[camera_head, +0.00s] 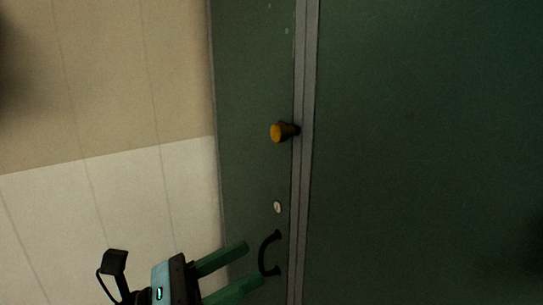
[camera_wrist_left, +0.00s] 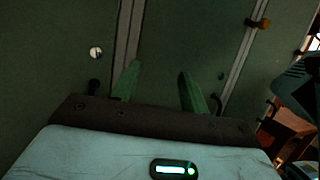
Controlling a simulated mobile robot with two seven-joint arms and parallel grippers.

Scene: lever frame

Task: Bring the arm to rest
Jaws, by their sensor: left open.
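My left gripper (camera_head: 252,263) is at the bottom of the head view, its two green fingers pointing right and spread apart. In the left wrist view the gripper (camera_wrist_left: 159,70) is open, with nothing gripped between the fingers.
An orange-yellow knob (camera_head: 283,132) sticks out higher up, beside a grey vertical frame strip (camera_head: 304,90). A small white round fitting (camera_head: 277,207) sits above the handle. A wide green panel (camera_head: 430,150) fills the right; a cream and white wall (camera_head: 110,120) is left.

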